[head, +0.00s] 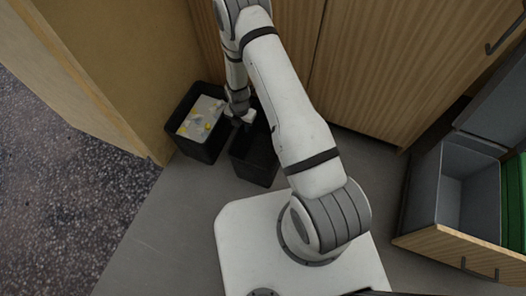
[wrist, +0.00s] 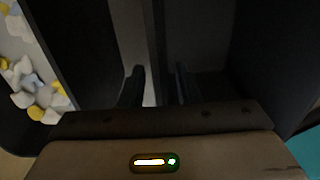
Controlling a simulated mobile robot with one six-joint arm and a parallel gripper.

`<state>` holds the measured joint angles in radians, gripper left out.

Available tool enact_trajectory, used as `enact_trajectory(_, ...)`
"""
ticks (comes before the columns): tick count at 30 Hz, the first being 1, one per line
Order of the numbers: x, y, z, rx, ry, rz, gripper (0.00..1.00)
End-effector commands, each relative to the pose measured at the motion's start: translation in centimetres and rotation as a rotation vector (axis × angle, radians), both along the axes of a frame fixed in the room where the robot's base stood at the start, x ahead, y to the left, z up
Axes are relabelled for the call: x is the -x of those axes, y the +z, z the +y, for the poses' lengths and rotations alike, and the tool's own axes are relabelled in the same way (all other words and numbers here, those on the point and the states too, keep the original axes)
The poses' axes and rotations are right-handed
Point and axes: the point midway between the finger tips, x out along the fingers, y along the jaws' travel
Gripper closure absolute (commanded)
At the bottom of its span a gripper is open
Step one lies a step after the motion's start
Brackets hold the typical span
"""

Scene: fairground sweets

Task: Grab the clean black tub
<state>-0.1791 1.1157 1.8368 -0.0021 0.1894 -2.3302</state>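The clean black tub (head: 254,163) stands on the grey floor in the head view, partly hidden by my arm. It looks empty where I can see into it. My gripper (head: 243,116) is at its far left rim. In the wrist view my gripper (wrist: 160,88) points down with its two dark fingers apart. A thin upright edge, seemingly the clean tub's wall (wrist: 160,30), runs between the fingers, with a gap showing beside it. The tub's dark inside (wrist: 215,45) is on the right. Whether the fingers touch the wall is hard to tell.
A second black tub (head: 204,151) stands close on the left, holding whitish and yellow scraps (head: 202,118); its scraps (wrist: 30,80) also show in the wrist view. Wooden cabinets (head: 375,60) stand behind. An open drawer with grey and green bins (head: 468,185) juts out at right.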

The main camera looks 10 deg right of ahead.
Motion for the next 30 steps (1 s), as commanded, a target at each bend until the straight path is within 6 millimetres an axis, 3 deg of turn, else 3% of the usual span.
enact_trajectory(6,-0.04,0.01,0.03,0.0,0.0,-0.001,0.71)
enact_trajectory(17,-0.01,0.02,0.07,0.0,0.001,0.0,1.0)
enact_trajectory(30,0.0,0.01,0.1,0.0,0.002,0.0,1.0)
